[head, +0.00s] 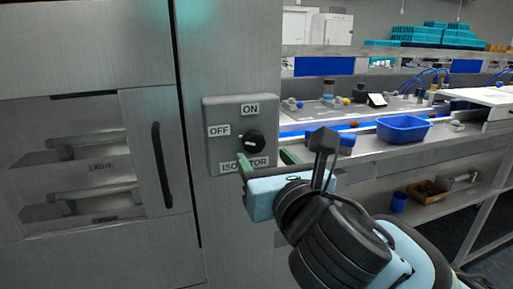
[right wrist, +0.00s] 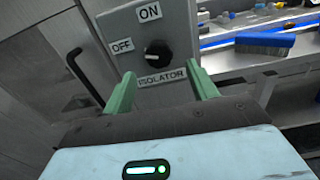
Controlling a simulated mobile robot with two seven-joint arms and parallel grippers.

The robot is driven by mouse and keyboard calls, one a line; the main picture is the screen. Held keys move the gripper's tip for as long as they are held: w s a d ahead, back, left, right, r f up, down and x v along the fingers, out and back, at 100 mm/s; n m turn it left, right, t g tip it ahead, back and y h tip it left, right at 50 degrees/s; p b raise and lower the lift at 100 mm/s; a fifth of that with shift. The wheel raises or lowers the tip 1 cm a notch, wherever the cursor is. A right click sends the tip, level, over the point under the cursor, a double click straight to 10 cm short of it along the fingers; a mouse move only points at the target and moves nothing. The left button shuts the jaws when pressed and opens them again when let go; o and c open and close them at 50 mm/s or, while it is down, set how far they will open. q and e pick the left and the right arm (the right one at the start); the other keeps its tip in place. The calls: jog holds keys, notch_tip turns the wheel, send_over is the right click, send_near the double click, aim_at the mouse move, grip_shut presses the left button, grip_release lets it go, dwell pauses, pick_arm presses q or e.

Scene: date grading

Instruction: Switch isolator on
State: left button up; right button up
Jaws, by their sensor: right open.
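The isolator is a grey switch box (head: 215,155) on the steel cabinet face, with an ON label (head: 249,109) above and an OFF label (head: 218,131) at left. Its black rotary knob (head: 254,142) has a white mark that appears to lie toward the OFF side. The knob also shows in the right wrist view (right wrist: 157,54). My right gripper (head: 266,160) is open and empty, its green fingers just in front of and below the knob. In the right wrist view the fingers (right wrist: 161,72) stand apart to either side below the knob, not visibly touching it. My left gripper is out of view.
A cabinet door with a black handle (head: 161,165) is left of the box. To the right, a bench holds a blue tray (head: 403,128) and small items, with a lower shelf (head: 425,205) beneath. A blue brush-like item (right wrist: 265,42) shows in the right wrist view.

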aim_at(256, 147)
jog(key=shift+x, duration=2.7)
jog(key=c, duration=1)
